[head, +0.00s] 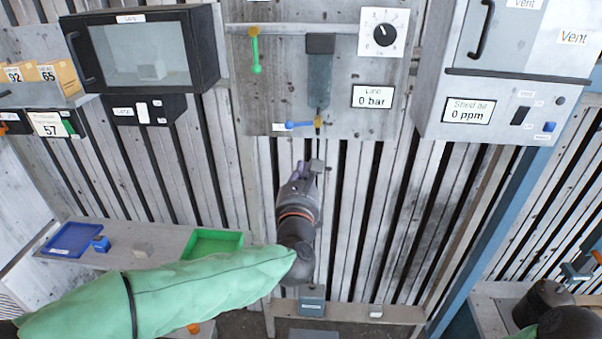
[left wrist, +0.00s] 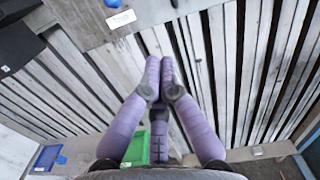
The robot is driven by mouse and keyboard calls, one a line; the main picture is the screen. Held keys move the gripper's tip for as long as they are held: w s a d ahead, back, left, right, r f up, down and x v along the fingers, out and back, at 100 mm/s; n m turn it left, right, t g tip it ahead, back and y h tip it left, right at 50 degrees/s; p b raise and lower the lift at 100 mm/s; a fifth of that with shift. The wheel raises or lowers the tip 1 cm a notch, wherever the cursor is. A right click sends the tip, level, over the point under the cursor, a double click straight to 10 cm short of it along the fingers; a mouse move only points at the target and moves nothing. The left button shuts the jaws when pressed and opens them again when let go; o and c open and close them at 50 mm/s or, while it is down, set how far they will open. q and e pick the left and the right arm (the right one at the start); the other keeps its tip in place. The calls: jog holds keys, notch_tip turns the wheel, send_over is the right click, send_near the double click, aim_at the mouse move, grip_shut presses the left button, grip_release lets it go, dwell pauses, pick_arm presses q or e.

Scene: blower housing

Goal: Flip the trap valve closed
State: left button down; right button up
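The grey panel (head: 350,60) holds a grey-blue cylinder. Below it is a small valve with a blue lever (head: 298,125) lying level and pointing left; I take this as the trap valve. A small label beside it is too small to read. A bit of blue at the top edge of the left wrist view (left wrist: 112,3) looks like the same lever. My left gripper (head: 316,164) is just below the panel, apart from the lever. Its purple fingers (left wrist: 160,68) are together at the tips with nothing seen between them.
A green lever (head: 255,52) hangs down at the panel's upper left. A dial (head: 382,33) and a "Line 0 bar" display (head: 373,97) are at right. A shelf with a blue tray (head: 70,240) and green tray (head: 212,243) is low left. Space below the panel is free before slatted boards.

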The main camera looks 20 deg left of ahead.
aim_at(303, 123)
pick_arm(q)
jog(key=w+a+r+p, duration=0.2)
jog(key=w+r+p, duration=0.1)
jog(key=w+r, duration=0.1)
jog(key=shift+w, duration=0.85)
jog(key=shift+a+r, duration=0.1)
jog(key=shift+a, duration=0.05)
jog(key=b, duration=0.2)
jog(key=r+b, duration=0.1)
jog(key=b, duration=0.1)
jog(key=shift+a+r, duration=0.2)
jog(key=shift+a, duration=0.05)
